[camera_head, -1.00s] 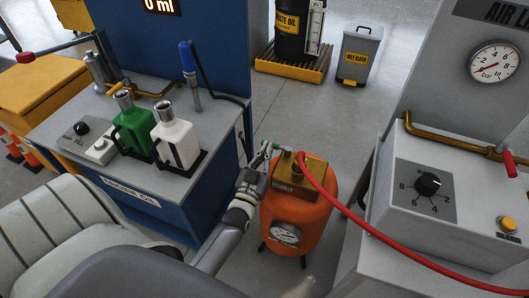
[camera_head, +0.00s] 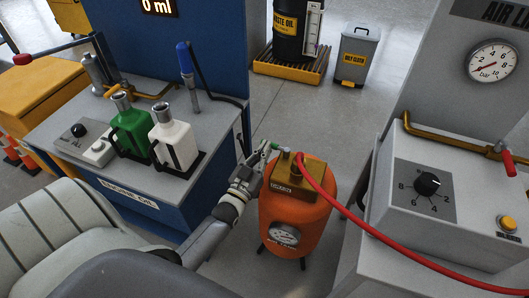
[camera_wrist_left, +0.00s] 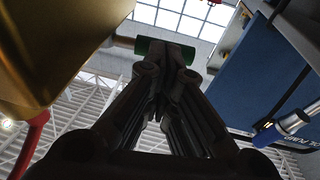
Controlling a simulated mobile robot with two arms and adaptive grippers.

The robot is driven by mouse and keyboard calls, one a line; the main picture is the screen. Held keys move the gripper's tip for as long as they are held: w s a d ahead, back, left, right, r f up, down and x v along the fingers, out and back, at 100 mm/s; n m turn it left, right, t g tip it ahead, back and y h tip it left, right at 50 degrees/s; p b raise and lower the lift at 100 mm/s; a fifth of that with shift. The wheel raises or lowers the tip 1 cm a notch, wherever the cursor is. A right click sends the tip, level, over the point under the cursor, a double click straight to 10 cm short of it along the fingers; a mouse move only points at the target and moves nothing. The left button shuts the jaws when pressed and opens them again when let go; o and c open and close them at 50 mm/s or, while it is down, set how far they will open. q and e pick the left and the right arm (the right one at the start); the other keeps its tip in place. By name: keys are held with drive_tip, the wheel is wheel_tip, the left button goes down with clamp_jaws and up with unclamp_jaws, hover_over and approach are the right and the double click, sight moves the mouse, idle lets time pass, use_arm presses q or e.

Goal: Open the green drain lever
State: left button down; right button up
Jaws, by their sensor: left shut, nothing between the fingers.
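The green drain lever (camera_head: 281,148) is at the top of the orange tank (camera_head: 300,218), beside a brass block labelled DRAIN (camera_head: 284,180). My left gripper (camera_head: 264,150) is at the left of the brass block, with its fingertips close to the lever. In the left wrist view the green lever (camera_wrist_left: 150,47) shows as a green cylinder on a metal stem, just beyond the fingertips of my left gripper (camera_wrist_left: 167,65). The fingers are shut with nothing between them and cover part of the lever. I cannot tell whether they touch it. My right gripper is not in view.
A red hose (camera_head: 372,230) runs from the tank top to the right. A grey air console (camera_head: 450,215) stands at the right. A blue bench (camera_head: 105,195) with a green jug (camera_head: 131,130) and a white jug (camera_head: 176,145) stands at the left.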

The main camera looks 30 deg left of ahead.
use_arm(q)
drive_tip(key=w+m+h, duration=0.1)
drive_tip(key=w+a+m+h+b, duration=0.1)
drive_tip(key=h, duration=0.1)
drive_tip(key=w+h, duration=0.1)
drive_tip(key=h, duration=0.1)
drive_tip(key=shift+a+m, duration=0.25)
drive_tip(key=shift+m, duration=0.15)
drive_tip(key=x, duration=0.4)
drive_tip(key=shift+w+a+f, duration=0.1)
drive_tip(key=shift+f, duration=0.3)
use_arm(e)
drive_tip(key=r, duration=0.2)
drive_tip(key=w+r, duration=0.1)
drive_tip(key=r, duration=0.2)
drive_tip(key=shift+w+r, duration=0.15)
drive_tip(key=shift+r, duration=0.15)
use_arm(q)
drive_tip(key=shift+w, duration=0.1)
